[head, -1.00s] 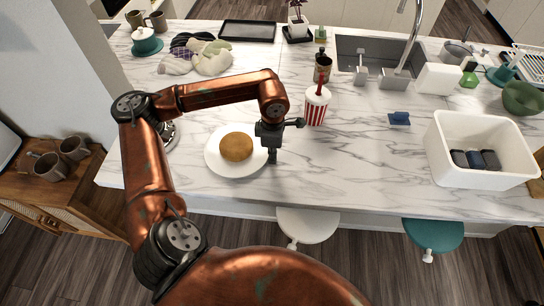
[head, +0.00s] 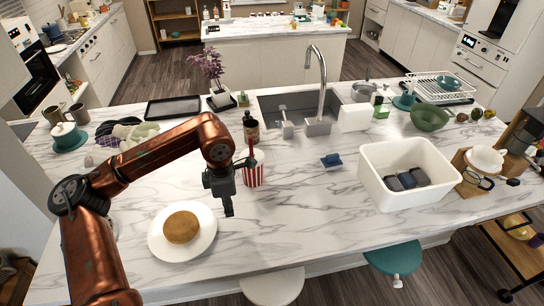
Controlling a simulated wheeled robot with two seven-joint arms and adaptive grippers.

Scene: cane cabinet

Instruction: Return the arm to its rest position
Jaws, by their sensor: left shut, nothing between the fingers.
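My left arm comes in from the left, its copper links bent over the marble island. My left gripper (head: 228,208) points down above the counter, shut and empty. It is to the right of a white plate (head: 206,240) with a round brown bun or cake (head: 181,227) on it. It is just left of and in front of a red-and-white striped cup (head: 254,176); whether they touch is unclear, but they look apart. My right gripper is not in view.
A white bin (head: 372,189) with dark items stands to the right. A blue sponge-like item (head: 331,160) lies left of it. Behind are a dark bottle (head: 250,127), a sink (head: 290,108) and a black tray (head: 174,107). The counter's front middle is clear.

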